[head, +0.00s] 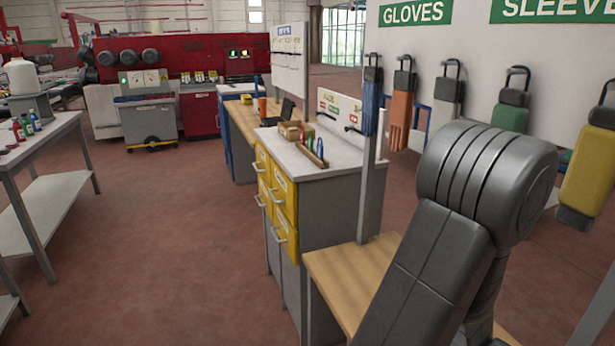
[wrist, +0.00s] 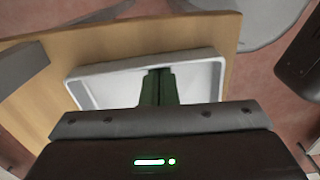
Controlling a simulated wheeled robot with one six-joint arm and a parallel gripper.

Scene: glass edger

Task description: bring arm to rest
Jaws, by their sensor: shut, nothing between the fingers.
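My gripper (wrist: 158,88) shows in the wrist view, its two dark green fingers together and nothing between them. It is over a white tray (wrist: 90,92) on a wooden tabletop (wrist: 65,110). The part of the tray that shows is empty; the gripper body hides its near side. I cannot tell how high the fingertips are above it. In the head view my arm's dark links rise at the lower right, and the gripper is not seen there.
A cabinet with yellow drawers (head: 284,205) stands beside the wooden table (head: 335,268). Gloves hang on the board (head: 465,45) behind my arm. A grey table (head: 50,140) with bottles is at the left. The red-brown floor (head: 170,250) between is clear.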

